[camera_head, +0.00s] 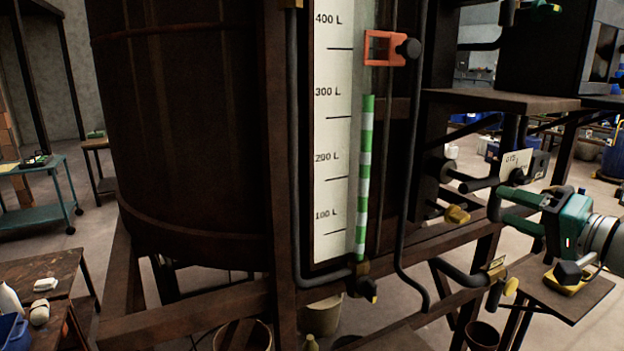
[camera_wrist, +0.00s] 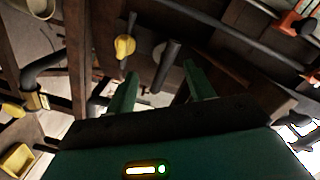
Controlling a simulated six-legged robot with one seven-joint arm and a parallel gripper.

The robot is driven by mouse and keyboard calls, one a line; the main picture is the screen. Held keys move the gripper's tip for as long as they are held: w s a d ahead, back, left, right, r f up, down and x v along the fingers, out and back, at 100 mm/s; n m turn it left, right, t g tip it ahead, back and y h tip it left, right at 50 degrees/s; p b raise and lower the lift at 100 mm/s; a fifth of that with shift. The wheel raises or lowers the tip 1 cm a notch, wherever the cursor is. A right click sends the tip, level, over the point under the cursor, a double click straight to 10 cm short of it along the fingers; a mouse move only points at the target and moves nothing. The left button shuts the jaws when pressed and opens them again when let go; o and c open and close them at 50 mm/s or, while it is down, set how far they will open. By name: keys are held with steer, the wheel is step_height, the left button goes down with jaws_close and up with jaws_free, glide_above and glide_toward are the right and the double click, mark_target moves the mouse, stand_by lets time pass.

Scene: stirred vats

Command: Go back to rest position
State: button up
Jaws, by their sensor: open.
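My gripper (camera_head: 520,211) is at the right of the head view, its green fingers pointing left toward the pipes beside the vat. In the wrist view my gripper (camera_wrist: 160,90) shows two green fingers spread apart with nothing between them. The dark vat (camera_head: 190,120) fills the left of the head view. Its level gauge board (camera_head: 330,150) has marks from 100 L to 400 L, and the green-and-white column reaches just under 300 L. An orange marker (camera_head: 384,48) sits higher, between 300 L and 400 L.
A teal cart (camera_head: 40,190) and a wooden table (camera_head: 45,270) are at the left.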

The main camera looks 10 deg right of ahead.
steer(key=s+a+f+n+g, duration=0.2)
steer(key=a+f+g, duration=0.25)
steer(key=a, duration=0.45)
steer(key=s+a+f+n+g, duration=0.1)
steer(key=s+a+f+g, duration=0.15)
steer(key=a+f, duration=0.5)
steer(key=s+a+f+n+g+h, duration=0.3)
steer(key=s+a+f+h, duration=0.3)
steer(key=s+a+f, duration=0.2)
steer(key=shift+s+f+n+g+h, duration=0.25)
steer(key=shift+f+n, duration=0.25)
steer(key=shift+f, duration=0.25)
steer(key=shift+c, duration=1)
